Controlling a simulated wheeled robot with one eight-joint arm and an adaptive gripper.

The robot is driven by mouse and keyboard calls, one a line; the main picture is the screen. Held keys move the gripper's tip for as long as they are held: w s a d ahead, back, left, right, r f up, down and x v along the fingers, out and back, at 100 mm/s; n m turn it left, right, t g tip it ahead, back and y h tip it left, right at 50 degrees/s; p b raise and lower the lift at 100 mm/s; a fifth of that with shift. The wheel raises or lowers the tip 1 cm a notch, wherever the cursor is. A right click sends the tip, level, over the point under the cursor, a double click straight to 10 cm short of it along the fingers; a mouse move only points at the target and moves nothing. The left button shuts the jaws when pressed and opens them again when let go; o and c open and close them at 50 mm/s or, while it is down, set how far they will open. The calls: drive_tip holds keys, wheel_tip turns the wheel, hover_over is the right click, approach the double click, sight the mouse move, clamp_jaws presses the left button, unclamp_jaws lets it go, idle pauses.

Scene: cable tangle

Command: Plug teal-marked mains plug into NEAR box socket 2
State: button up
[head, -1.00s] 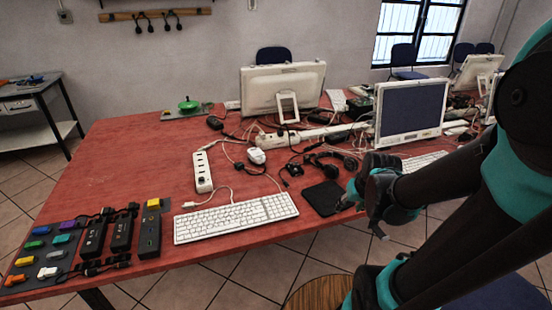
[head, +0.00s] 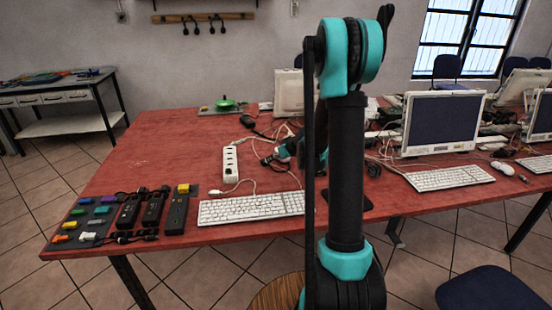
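A white multi-socket box (head: 230,163) lies on the red table left of my arm, with a white cable at its near end. I cannot tell whether this is the NEAR box, and its socket numbers are too small to read. My gripper (head: 268,160) is low over the table, just right of the white box, partly hidden behind my own arm. Its dark fingers are too small to tell open from shut, or whether they hold anything. No teal-marked plug can be made out; the cables behind my gripper are partly hidden.
A white keyboard (head: 250,208) lies in front of the box. Black boxes (head: 153,208) and a grey mat (head: 75,238) with coloured blocks are at the left. Monitors (head: 440,122) and tangled cables stand behind and right. The red table's left middle (head: 155,150) is clear.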

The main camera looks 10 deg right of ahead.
sight(268, 167)
drive_tip(key=shift+x, duration=4.3)
drive_tip(key=shift+d, duration=0.1)
drive_tip(key=shift+c, duration=0.3)
clamp_jaws()
wheel_tip(268, 167, up, 7)
drive_tip(key=shift+c, duration=2.3)
unclamp_jaws()
clamp_jaws()
